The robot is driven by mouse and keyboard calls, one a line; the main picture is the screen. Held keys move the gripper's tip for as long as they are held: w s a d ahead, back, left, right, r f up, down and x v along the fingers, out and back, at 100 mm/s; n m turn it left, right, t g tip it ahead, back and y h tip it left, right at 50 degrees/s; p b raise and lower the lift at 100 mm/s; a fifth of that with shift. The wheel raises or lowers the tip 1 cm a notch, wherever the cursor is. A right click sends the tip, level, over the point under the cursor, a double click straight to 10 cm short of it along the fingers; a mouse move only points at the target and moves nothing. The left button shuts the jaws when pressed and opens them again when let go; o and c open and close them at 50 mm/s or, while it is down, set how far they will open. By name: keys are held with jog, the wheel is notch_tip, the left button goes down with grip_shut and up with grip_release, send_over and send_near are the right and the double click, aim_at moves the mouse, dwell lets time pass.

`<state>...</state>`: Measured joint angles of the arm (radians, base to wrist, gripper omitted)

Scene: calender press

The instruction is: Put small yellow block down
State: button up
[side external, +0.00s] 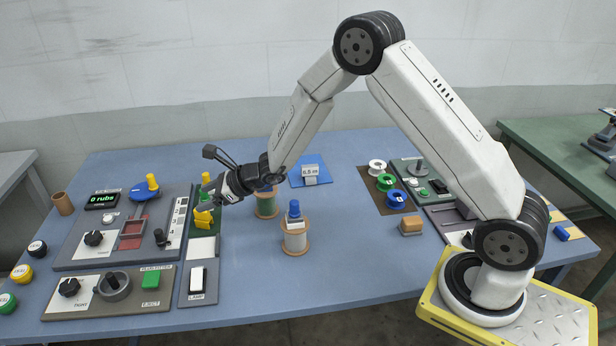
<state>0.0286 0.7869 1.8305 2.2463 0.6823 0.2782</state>
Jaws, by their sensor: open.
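A small yellow block (203,219) rests at the narrow panel with green and white areas (203,245), left of the table's middle. My gripper (208,196) reaches in from the right, just above the yellow block, with its jaws open. I cannot tell whether a fingertip touches the block. Small blue and green pieces show right by the fingertips, partly hidden by them.
Spools (295,238) stand right of my gripper, one topped by a blue piece. A blue pad with a "6.8 m" display (310,172) lies behind. The table's front middle is clear.

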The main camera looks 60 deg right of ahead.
jog(key=s+d+r+n+g+h, duration=0.1)
jog(key=s+d+n+g+h, duration=0.1)
jog(key=s+n, duration=0.7)
jog(key=s+d+r+n+g+h, duration=0.1)
jog(key=s+d+n+g+h, duration=0.1)
jog(key=s+n, duration=0.7)
jog(key=s+d+r+n+g+h, duration=0.1)
jog(key=s+d+n+g+h, duration=0.1)
jog(key=s+n, duration=0.7)
jog(key=shift+s+d+r+g+h, duration=0.3)
jog(key=shift+s+d+g, duration=0.25)
jog(key=shift+s+g, duration=0.5)
